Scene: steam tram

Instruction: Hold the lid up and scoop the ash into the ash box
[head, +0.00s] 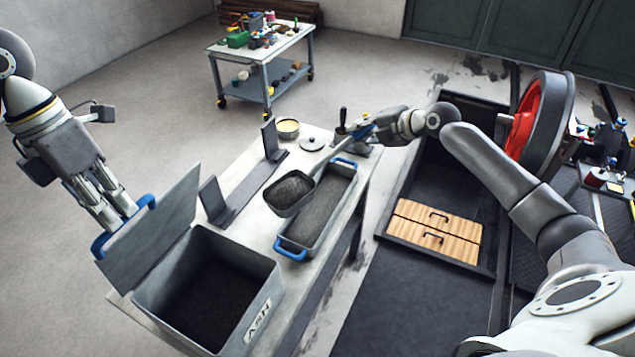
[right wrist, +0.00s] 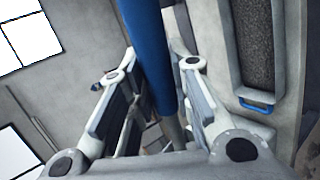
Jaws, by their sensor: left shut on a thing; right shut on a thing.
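The grey ash box (head: 258,305), labelled ASH, stands at the table's near end with dark ash inside. Its grey lid (head: 160,232) is tilted up on the left side. My left gripper (head: 117,218) is shut on the lid's blue handle (head: 105,243). The metal scoop (head: 283,206) holds grey ash and hangs above the left edge of the ash tray (head: 341,203), right of and behind the box. My right gripper (head: 362,130) is shut on the scoop's handle, whose blue grip (right wrist: 152,55) runs between the fingers in the right wrist view. The tray, with blue end handles, also holds ash.
The white table (head: 240,232) also carries a dark bracketed stand (head: 245,190), a round tin (head: 287,128) and a small round lid (head: 313,144). A tool cart (head: 262,52) stands farther back. A dark pit with wooden hatches (head: 437,232) and a red wheel (head: 522,122) lie right.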

